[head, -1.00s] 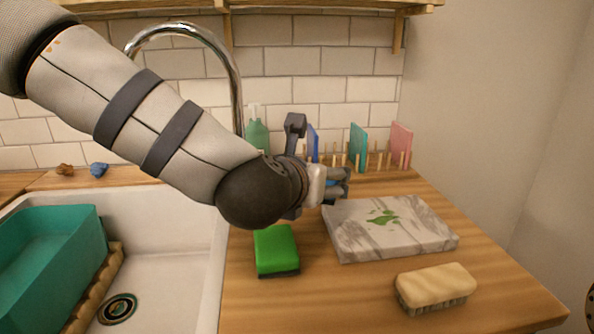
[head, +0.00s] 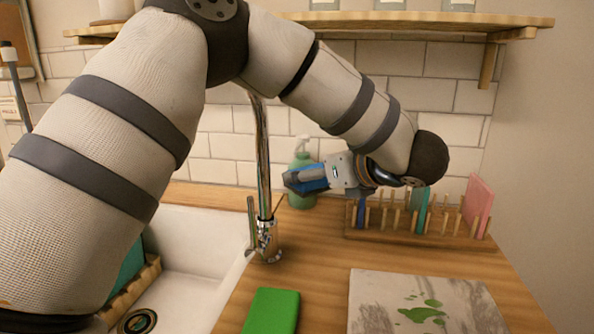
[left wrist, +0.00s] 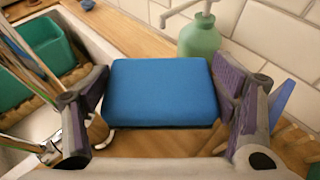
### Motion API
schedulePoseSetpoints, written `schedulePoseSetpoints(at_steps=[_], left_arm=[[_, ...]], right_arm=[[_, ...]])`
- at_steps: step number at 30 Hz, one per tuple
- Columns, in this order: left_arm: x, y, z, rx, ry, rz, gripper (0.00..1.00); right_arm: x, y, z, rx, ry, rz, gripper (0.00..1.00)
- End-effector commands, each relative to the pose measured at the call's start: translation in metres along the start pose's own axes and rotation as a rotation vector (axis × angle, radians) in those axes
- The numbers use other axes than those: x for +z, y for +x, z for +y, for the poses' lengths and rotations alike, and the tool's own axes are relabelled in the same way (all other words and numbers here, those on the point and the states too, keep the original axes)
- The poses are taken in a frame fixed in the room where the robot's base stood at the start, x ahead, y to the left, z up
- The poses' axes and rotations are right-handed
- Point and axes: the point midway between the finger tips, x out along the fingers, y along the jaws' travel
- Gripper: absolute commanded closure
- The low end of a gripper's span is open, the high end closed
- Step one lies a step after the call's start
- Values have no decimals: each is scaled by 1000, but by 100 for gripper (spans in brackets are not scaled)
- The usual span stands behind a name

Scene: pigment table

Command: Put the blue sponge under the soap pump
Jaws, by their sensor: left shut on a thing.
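The blue sponge (left wrist: 162,92) is between the two fingers of my left gripper (left wrist: 160,110) in the left wrist view, held above the wooden counter. In the head view my left gripper (head: 305,180) is shut on the sponge, of which a blue strip (head: 312,185) shows. The green soap pump (head: 303,172) stands upright by the tiled wall, just behind the gripper and partly covered by it. In the left wrist view the soap pump (left wrist: 199,38) stands beyond the sponge, to the upper right. My right gripper is in neither view.
A metal faucet (head: 262,180) rises left of the soap pump. A wooden peg rack (head: 410,238) with several coloured boards stands to the right. A green sponge (head: 271,312) and a paint-stained marble slab (head: 420,300) lie in front. The sink (head: 190,245) is at the left.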

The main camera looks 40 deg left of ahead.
Motion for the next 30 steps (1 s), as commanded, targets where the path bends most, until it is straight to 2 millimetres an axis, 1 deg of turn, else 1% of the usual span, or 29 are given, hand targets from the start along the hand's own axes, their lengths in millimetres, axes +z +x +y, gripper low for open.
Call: schedulePoseSetpoints(at_steps=[1,3,8,12,13,15,21,29,30], left_arm=[[4,10,0,1,0,1,33],[7,18,0,0,1,1,33],[14,35,0,0,1,1,33],[25,63,0,0,0,1,33],[27,67,0,0,2,0,33],[21,67,0,-4,3,-2,33],[20,67,0,-3,2,-1,33],[13,69,0,-4,2,-1,33],[13,69,0,-4,2,-1,13]], right_arm=[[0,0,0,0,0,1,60],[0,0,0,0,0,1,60],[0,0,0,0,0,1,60],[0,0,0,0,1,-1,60],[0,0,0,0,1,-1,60],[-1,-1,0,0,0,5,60],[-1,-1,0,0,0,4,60],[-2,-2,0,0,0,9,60],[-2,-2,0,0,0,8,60]])
